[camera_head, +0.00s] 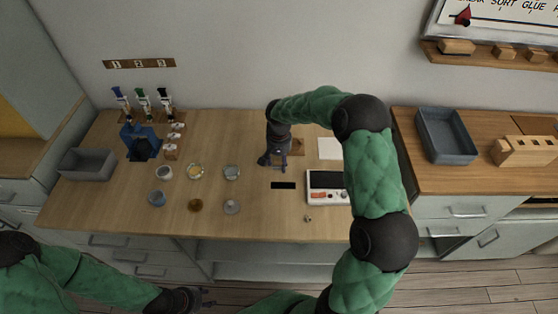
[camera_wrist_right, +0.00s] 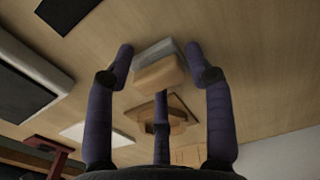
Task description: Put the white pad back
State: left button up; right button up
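A small block with a pale wooden body and a whitish pad face (camera_wrist_right: 157,62) lies between the fingertips of my right gripper (camera_wrist_right: 160,60) in the right wrist view. I cannot tell whether the fingers press on it or only stand around it. In the head view my right gripper (camera_head: 275,163) points down low over the middle of the table and hides the block. A small wooden holder (camera_wrist_right: 176,118) stands beside the block; it also shows in the head view (camera_head: 298,147). My left gripper (camera_head: 200,299) is at the bottom edge, away from the table; its fingers are too small to read.
A flat white sheet (camera_head: 330,148) and a white device with a dark screen (camera_head: 324,181) are right of the gripper. A black strip (camera_head: 283,185) lies in front. Several small dishes (camera_head: 196,171) and a grey bin (camera_head: 86,164) are to the left. The table's front centre is fairly clear.

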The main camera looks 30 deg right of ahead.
aim_at(279, 160)
dwell(0.3)
notch_tip(279, 160, up, 12)
jog(key=p, duration=0.3)
jog(key=shift+r, duration=0.2)
dwell(0.3)
